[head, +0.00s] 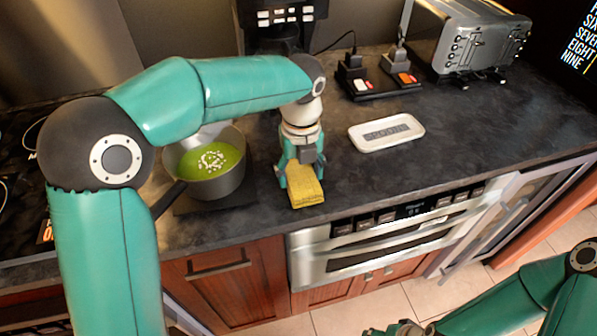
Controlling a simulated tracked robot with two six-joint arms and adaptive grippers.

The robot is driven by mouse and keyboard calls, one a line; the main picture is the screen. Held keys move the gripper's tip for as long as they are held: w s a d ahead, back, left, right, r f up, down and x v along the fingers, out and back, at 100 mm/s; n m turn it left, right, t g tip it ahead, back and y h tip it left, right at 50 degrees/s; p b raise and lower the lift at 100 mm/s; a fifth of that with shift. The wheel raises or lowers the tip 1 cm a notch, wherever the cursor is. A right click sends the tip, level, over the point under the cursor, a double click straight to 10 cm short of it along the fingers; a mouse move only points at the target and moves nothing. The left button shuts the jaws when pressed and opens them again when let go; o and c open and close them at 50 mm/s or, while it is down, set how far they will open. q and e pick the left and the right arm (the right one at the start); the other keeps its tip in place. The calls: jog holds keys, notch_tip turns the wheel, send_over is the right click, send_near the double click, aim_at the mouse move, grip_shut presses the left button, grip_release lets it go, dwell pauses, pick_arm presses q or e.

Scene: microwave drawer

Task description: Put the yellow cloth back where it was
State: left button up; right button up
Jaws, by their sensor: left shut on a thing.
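The yellow cloth (306,192) is near the front edge of the dark counter, just above the microwave drawer in the picture. My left gripper (300,175) points down and is shut on the cloth's far end. The near end of the cloth sticks out toward the counter edge. I cannot tell whether the cloth touches the counter or hangs slightly above it. My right gripper (400,329) shows only in part at the bottom edge, over the floor, and its fingers are cut off.
A pot (226,177) of green soup stands left of the cloth. A white tray (387,132) lies to the right, with a black stand (380,90) and a toaster (470,40) behind. The microwave drawer (390,238) is below the counter edge. The counter's right part is clear.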

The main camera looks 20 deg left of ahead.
aim_at(301, 174)
pick_arm(q)
jog(key=o, duration=1.1)
notch_tip(301, 174, up, 12)
jog(key=p, duration=0.1)
jog(key=shift+p, duration=0.3)
